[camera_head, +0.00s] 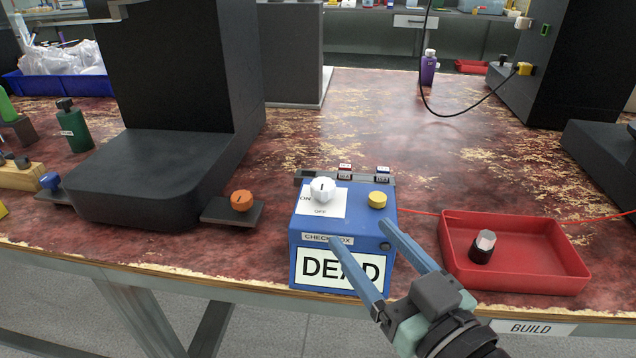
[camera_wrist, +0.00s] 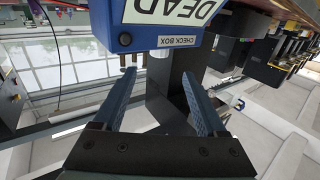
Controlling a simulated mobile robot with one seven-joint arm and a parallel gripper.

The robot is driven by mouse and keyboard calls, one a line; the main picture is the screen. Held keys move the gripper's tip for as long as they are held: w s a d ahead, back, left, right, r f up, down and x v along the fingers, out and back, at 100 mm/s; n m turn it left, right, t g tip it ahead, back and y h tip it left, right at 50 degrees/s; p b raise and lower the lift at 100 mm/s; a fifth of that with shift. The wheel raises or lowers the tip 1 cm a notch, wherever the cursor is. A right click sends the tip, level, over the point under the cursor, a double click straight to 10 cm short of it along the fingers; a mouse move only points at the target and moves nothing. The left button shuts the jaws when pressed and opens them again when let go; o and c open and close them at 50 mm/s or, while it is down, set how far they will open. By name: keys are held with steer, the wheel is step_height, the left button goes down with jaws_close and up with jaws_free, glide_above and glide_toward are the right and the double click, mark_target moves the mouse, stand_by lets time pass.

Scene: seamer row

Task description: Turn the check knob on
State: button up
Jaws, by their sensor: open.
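The check knob (camera_head: 322,189) is a white faceted knob on top of the blue check box (camera_head: 297,246), with a short dark mark on its face. A white plate beside it reads ON at left and OFF in front. The box's front sign (camera_head: 341,270) reads DEAD. My gripper (camera_head: 360,231) is open and empty at the front upper edge of the box, in front of the knob and apart from it. In the wrist view the box hangs upside down, and a white piece, likely the knob (camera_wrist: 158,68), shows between the fingertips (camera_wrist: 157,77).
A yellow button (camera_head: 377,199) sits right of the knob. A red tray (camera_head: 555,278) with a dark, pale-topped knob (camera_head: 483,247) stands at right. An orange knob (camera_head: 242,201) is on a dark plate at left, by a black machine (camera_head: 150,175). Open tabletop lies behind the box.

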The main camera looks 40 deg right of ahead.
mark_target(328, 194)
steer(key=b+x, duration=0.1)
steer(key=x, duration=1.1)
steer(key=shift+w+d, duration=0.1)
steer(key=shift+w, duration=0.25)
jaws_close()
